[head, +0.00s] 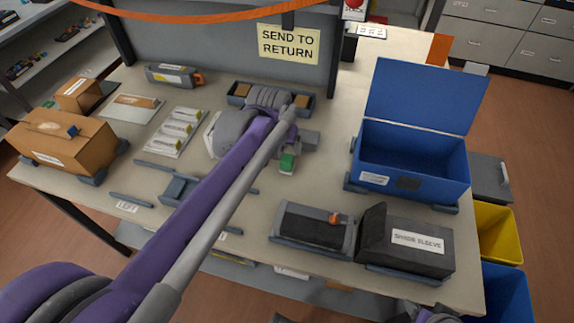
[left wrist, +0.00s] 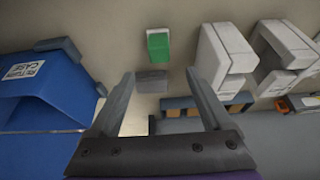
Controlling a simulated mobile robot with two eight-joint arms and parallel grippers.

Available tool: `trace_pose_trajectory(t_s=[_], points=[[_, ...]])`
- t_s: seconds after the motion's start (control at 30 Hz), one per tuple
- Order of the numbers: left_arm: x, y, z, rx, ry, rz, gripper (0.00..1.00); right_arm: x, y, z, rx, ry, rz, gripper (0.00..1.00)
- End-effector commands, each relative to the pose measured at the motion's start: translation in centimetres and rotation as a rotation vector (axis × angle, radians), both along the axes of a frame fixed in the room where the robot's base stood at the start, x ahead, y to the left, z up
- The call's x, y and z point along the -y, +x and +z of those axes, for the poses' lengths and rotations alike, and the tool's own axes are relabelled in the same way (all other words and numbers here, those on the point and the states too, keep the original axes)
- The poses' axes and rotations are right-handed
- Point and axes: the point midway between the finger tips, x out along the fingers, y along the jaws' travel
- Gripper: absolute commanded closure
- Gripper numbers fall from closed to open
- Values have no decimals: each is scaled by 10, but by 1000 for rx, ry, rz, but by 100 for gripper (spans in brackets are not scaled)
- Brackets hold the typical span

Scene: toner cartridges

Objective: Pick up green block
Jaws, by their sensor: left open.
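The green block (head: 288,161) stands on the table near its middle, with a pale part at its lower end. It also shows in the left wrist view (left wrist: 158,45), beyond the fingertips and roughly centred between them. My left gripper (left wrist: 160,73) is open, with nothing held between its fingers. The block is apart from both fingers. In the head view my left arm reaches across the table to just behind the block and hides part of the gripper. A piece of my right arm shows at the bottom right, but its gripper is out of view.
A grey block (left wrist: 151,81) lies close to the green one. An open blue box (head: 412,160) stands to the right. A dark tray (head: 312,230) and a black sleeve box (head: 405,240) stand at the front. White units (left wrist: 222,58) are near the gripper's right side in the wrist view.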

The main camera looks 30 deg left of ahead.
Motion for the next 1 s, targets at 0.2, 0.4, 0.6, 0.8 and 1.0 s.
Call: trace_pose_trajectory(t_s=[0.2, 0.4, 0.6, 0.8, 1.0], points=[[-3, 13, -33, 0, 0, 0, 18, 0, -1, -5, -2, 0, 0, 35], [-4, 17, -47, 0, 0, -1, 18, 0, -1, -6, -2, 0, 0, 35], [-7, 26, -75, 0, 0, -1, 18, 0, -2, -8, -3, 0, 0, 35], [-8, 32, -91, 0, 0, -1, 18, 0, -2, -10, -4, 0, 0, 35], [-8, 32, -91, 0, 0, -1, 18, 0, -2, -10, -4, 0, 0, 35]])
